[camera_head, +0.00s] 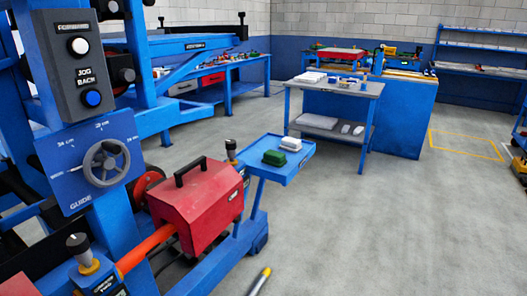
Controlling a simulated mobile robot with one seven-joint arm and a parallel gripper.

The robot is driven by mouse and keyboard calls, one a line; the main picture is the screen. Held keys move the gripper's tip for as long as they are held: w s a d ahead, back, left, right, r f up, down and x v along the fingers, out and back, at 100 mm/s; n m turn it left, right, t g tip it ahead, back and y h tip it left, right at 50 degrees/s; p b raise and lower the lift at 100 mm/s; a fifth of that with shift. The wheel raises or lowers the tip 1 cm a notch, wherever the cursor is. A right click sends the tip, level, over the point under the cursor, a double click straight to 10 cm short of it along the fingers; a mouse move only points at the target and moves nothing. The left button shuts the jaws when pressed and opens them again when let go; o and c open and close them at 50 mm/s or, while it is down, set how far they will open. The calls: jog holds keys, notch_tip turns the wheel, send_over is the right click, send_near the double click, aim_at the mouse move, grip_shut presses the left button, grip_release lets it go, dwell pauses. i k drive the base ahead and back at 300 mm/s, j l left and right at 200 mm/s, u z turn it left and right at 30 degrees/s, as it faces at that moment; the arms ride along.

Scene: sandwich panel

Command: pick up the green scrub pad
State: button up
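The green scrub pad (275,158) lies on a small blue tray (298,170) that sticks out from the blue machine, near the middle of the view. A white block-like item (291,144) lies just behind it and to its right on the same tray. The two look close together; I cannot tell whether they touch. The top of the green pad is in plain view. My gripper does not show in the head view.
A red box-shaped guard (200,205) with a black handle stands left of the tray. A black-topped knob (231,150) rises beside the tray. A grey-topped cart (340,86) stands behind. Open floor lies to the right.

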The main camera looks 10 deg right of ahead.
aim_at(275, 159)
jog(key=u, duration=1.15)
jog(key=z, duration=1.5)
jog(key=i+l+u, duration=0.3)
jog(key=i+l, duration=1.3)
jog(key=i, duration=0.2)
jog(key=i+l, duration=0.15)
jog(key=i, duration=0.15)
jog(key=u, duration=0.05)
